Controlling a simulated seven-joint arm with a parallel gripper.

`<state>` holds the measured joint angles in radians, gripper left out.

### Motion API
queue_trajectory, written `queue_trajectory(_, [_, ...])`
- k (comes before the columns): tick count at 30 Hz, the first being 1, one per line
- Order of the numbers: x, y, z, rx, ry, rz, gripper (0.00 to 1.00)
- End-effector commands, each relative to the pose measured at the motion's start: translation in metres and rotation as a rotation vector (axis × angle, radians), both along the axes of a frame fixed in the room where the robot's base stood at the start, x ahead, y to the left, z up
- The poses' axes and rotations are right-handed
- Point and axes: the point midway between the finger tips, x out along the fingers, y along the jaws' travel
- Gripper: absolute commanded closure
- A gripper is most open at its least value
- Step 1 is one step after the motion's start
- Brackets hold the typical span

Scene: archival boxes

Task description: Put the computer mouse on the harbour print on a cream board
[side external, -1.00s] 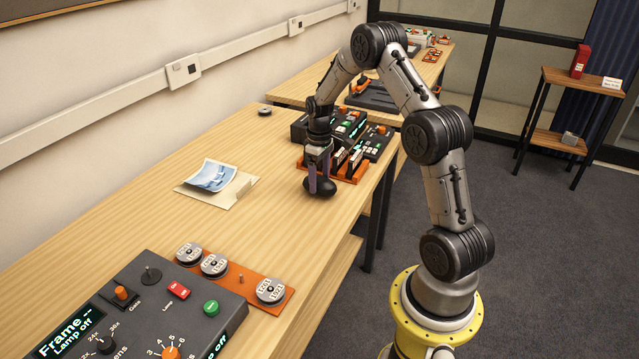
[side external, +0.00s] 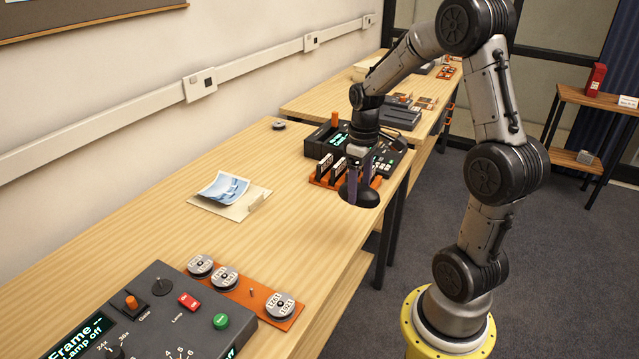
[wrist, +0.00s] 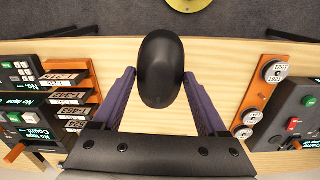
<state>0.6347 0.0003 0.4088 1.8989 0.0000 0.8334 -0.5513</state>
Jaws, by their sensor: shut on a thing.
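The black computer mouse (side external: 358,197) is between the fingers of my gripper (side external: 359,190), near the table's right edge. In the wrist view the dark mouse (wrist: 160,68) sits lengthwise between the two purple fingers of my gripper (wrist: 159,76), which are shut on it. Its height over the table is hard to judge. The harbour print (side external: 223,187), a curled blue and white sheet, lies on a cream board (side external: 236,211) to the left of my gripper. The print and board are outside the wrist view.
An orange rack (side external: 318,180) with upright labelled pieces and a dark console (side external: 322,143) stand close behind my gripper. A nearer console (side external: 150,310) and an orange tray of round reels (side external: 262,299) are at the front. Bare tabletop lies between mouse and board.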

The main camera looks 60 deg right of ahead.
Motion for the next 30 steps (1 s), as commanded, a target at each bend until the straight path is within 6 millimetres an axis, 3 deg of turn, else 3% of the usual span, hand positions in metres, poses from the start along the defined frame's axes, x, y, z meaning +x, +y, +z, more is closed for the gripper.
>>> queue_trajectory(5, [-0.003, 0.002, 0.001, 0.001, 0.002, 0.029, 0.82])
queue_trajectory(11, [0.008, -0.005, 0.014, -0.003, -0.003, 0.234, 0.82])
queue_trajectory(14, [0.035, -0.01, 0.025, -0.011, -0.01, 0.426, 0.82])
queue_trajectory(20, [0.112, 0.001, 0.037, -0.022, -0.017, 0.85, 0.82])
queue_trajectory(24, [0.161, 0.024, 0.035, -0.023, -0.017, 1.074, 0.82])
queue_trajectory(30, [0.207, 0.059, 0.021, -0.019, -0.014, 1.219, 0.82])
